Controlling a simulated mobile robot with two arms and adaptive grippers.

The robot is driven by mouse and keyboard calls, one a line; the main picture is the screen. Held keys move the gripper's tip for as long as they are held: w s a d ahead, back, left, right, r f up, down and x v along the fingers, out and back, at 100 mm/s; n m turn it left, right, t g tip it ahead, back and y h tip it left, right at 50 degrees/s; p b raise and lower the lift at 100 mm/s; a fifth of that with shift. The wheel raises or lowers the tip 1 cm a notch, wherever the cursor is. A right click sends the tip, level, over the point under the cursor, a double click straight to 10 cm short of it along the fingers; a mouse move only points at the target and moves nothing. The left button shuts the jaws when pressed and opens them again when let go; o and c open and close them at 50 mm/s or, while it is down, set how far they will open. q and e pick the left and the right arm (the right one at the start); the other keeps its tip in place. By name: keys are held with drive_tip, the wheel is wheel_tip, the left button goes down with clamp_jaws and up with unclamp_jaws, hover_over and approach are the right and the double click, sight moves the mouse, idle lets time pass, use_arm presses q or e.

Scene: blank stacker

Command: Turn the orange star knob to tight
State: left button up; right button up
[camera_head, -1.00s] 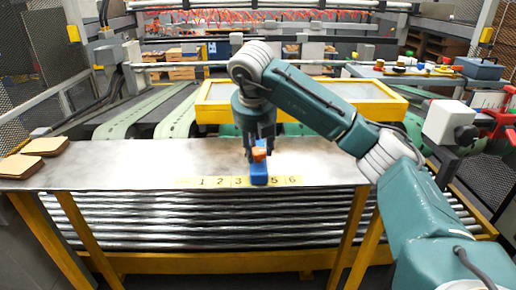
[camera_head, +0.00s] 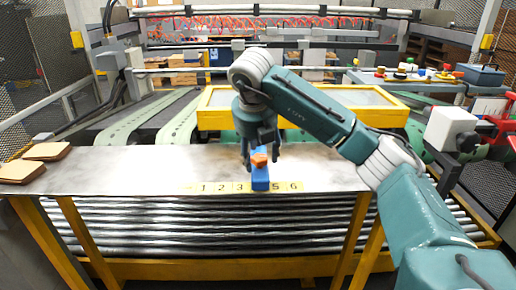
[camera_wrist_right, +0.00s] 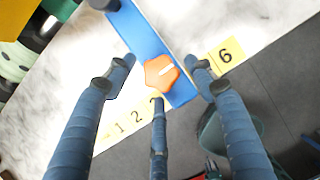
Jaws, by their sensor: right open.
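The orange star knob (camera_head: 259,160) sits on a blue bar (camera_head: 260,182) at the front of the metal table. In the right wrist view the knob (camera_wrist_right: 163,73) shows a white mark on its top, and the blue bar (camera_wrist_right: 146,42) runs diagonally beneath it. My right gripper (camera_head: 261,163) is open, pointing down over the knob. In the wrist view its fingers (camera_wrist_right: 160,80) stand spread around the knob, with gaps visible at the sides. I cannot tell whether the third finger touches it. My left gripper is not in view.
A yellow number strip (camera_head: 222,188) lies along the table's front edge, partly covered by the blue bar. The metal table (camera_head: 130,165) is clear to the left, with brown boards (camera_head: 46,151) at its far left. A yellow-framed panel (camera_head: 370,97) stands behind.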

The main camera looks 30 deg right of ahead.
drive_tip(key=v, duration=1.2)
drive_tip(key=shift+a, duration=0.1)
